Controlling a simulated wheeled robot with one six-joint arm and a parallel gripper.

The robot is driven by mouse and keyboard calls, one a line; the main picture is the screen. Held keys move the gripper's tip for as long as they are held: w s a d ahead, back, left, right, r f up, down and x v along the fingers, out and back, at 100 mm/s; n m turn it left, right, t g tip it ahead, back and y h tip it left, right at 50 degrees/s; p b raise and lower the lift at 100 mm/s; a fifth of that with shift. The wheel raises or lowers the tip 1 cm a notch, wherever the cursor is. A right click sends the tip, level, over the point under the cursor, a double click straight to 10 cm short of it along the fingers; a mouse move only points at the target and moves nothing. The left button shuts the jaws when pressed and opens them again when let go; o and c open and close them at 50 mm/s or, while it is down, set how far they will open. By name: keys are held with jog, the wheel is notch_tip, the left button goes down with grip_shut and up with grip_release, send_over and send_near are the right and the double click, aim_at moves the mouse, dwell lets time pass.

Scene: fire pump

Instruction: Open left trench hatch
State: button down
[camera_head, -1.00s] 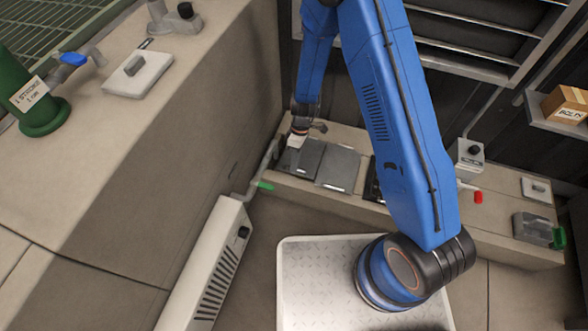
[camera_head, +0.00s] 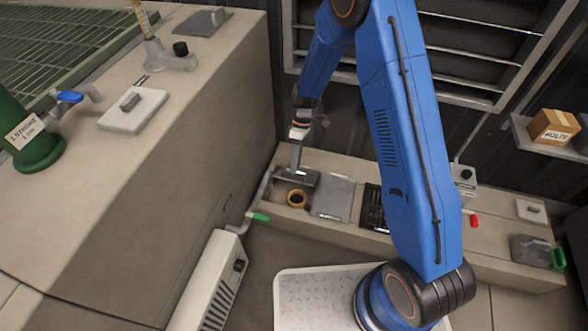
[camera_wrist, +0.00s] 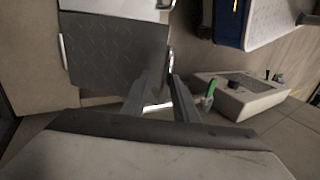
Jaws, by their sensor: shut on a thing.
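The left trench hatch (camera_head: 304,178), a dark grey plate, is raised and tilted at the left end of the low concrete trench. Below its near side an opening shows a round yellow-brown ring (camera_head: 297,198). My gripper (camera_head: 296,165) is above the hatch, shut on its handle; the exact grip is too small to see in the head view. In the wrist view my gripper's two fingers (camera_wrist: 160,88) stand close together before a dark patterned plate. I cannot tell which hatch that plate is.
A second grey hatch (camera_head: 333,197) lies flat beside the opening, with a dark grate (camera_head: 374,209) to its right. A green-handled pipe (camera_head: 260,217) stands close on the left. The tall concrete block (camera_head: 190,150) bounds that side.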

jog(key=shift+w+d+f, duration=0.1)
jog(key=shift+w+d, duration=0.1)
jog(key=shift+w, duration=0.25)
jog(key=c, duration=1.8)
grip_release()
jog(key=shift+o, duration=0.2)
jog(key=shift+s, duration=0.15)
jog(key=v, duration=0.7)
jog(key=shift+r, duration=0.2)
jog(key=shift+a, duration=0.1)
